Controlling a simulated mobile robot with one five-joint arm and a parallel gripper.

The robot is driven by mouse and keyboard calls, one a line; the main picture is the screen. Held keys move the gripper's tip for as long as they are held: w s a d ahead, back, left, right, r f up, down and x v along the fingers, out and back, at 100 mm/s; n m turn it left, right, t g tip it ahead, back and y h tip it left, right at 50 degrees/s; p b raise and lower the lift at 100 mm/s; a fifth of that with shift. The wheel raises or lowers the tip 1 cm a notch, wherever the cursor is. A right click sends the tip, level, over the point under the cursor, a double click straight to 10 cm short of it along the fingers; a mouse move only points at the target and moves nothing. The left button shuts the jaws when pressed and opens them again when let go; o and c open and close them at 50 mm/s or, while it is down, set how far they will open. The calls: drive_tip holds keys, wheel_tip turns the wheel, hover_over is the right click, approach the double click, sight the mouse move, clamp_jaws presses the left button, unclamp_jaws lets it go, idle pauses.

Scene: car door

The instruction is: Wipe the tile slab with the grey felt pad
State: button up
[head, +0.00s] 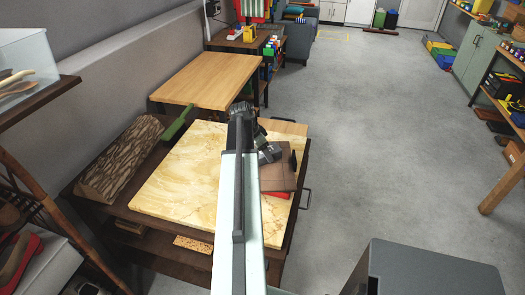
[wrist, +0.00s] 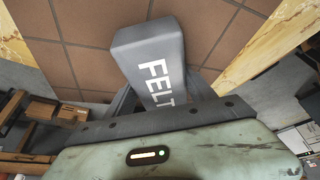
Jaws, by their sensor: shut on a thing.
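The tile slab (head: 280,178) is brown with a grid of joints and lies on the right part of a yellow marbled board. It fills much of the upper wrist view (wrist: 80,50). My gripper (wrist: 160,92) is shut on the grey felt pad (wrist: 152,55), a block marked "FELT", with a finger on each side. The pad is over the slab; I cannot tell whether its underside touches it. In the head view, my gripper (head: 268,153) is over the slab's upper left part, and my arm hides the slab's left side.
The marbled board (head: 180,180) covers much of a dark bench. A rough log (head: 122,160) and a green object (head: 182,121) lie to its left. Something red (head: 276,195) shows at the slab's near edge. A wooden table (head: 205,80) stands beyond. Open floor (head: 370,130) lies to the right.

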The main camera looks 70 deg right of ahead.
drive_tip(key=shift+s+a+r, duration=0.1)
drive_tip(key=shift+s+a, duration=0.2)
drive_tip(key=shift+a, duration=0.75)
drive_tip(key=shift+s+a+f, duration=0.1)
drive_tip(key=shift+s+a, duration=0.25)
drive_tip(key=shift+a, duration=0.7)
drive_tip(key=shift+s+a+r, duration=0.1)
drive_tip(key=shift+s+a, duration=0.2)
drive_tip(key=shift+a, duration=0.75)
drive_tip(key=shift+a, duration=0.1)
drive_tip(key=shift+s+a, duration=0.3)
drive_tip(key=shift+a, duration=0.55)
drive_tip(key=shift+s+a, duration=0.3)
drive_tip(key=shift+a, duration=0.5)
drive_tip(key=shift+d, duration=0.1)
drive_tip(key=shift+w+d, duration=0.3)
drive_tip(key=shift+d, duration=0.5)
drive_tip(key=shift+w+d, duration=0.3)
drive_tip(key=shift+d, duration=0.5)
drive_tip(key=shift+w+d, duration=0.3)
drive_tip(key=shift+d, duration=0.65)
drive_tip(key=shift+w+d, duration=0.3)
drive_tip(key=shift+d, duration=0.65)
drive_tip(key=shift+d, duration=0.1)
